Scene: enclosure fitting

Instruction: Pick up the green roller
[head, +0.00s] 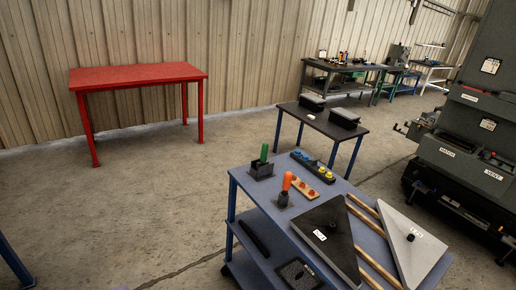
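The green roller (264,152) stands upright at the far left corner of a blue cart top (262,206). Its lower end sits in or behind a small dark holder (262,171). An orange-handled piece (287,181) stands upright in another dark holder just nearer, apart from the green roller. My gripper is not in view.
The cart also bears a dark strip with yellow and blue knobs (313,166), a wooden strip with red knobs (306,188), dark and grey triangular plates (415,245) and wooden rods. A black table (322,121), red table (138,76) and large machine (475,140) stand beyond.

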